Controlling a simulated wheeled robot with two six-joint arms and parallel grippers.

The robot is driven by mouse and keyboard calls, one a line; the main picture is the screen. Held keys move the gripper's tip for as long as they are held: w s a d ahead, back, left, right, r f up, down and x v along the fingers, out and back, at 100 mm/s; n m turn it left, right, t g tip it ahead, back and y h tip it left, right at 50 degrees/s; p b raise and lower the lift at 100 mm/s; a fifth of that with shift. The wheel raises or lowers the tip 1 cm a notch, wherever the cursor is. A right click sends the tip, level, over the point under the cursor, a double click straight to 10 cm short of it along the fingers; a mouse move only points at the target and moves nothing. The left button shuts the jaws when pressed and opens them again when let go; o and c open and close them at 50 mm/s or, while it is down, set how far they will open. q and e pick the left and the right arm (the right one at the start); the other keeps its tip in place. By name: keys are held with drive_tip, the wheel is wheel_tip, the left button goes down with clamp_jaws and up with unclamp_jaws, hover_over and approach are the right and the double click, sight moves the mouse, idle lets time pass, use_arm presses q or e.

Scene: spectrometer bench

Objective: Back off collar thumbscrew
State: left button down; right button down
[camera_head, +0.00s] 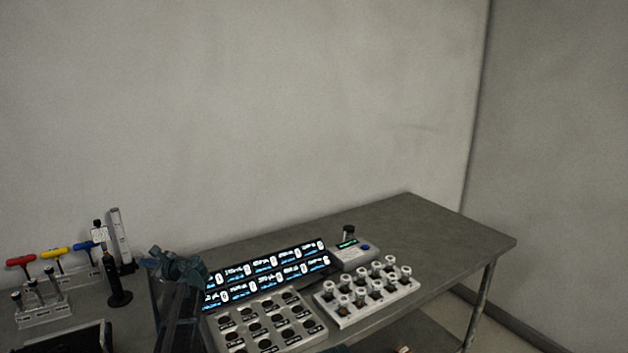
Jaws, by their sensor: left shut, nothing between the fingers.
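My left gripper (152,261) is shut and empty. Its arm rises from the bottom of the head view, left of the lit display. The fingers point left, toward a slim black post on a round base (118,298), with a visible gap to it. A tall pale upright (121,238) stands just behind the post. I cannot make out a collar or a thumbscrew; any such part is too small or hidden. My right gripper is not in view.
T-handled tools in red (20,260), yellow (54,253) and blue stand at the left. A lit display panel (268,274) stands behind a tray of dark round wells (262,322). A white vial rack (345,318) is to its right. The table's right end (445,237) is clear.

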use_arm(q)
drive_tip(key=shift+w+a, duration=0.2)
drive_tip(key=shift+a, duration=0.45)
drive_tip(key=shift+w+a, duration=0.2)
drive_tip(key=shift+a, duration=0.45)
drive_tip(key=shift+f+b, duration=0.6)
drive_tip(key=shift+b, duration=0.05)
drive_tip(key=shift+s+f, duration=0.25)
drive_tip(key=shift+s, duration=0.2)
idle(0.4)
drive_tip(key=shift+s+a+r, duration=0.15)
drive_tip(key=shift+s+r, duration=0.05)
drive_tip(key=shift+r, duration=0.1)
idle(0.3)
drive_tip(key=d, duration=0.2)
drive_tip(key=s+d, duration=0.2)
drive_tip(key=d, duration=0.1)
drive_tip(key=shift+d, duration=0.3)
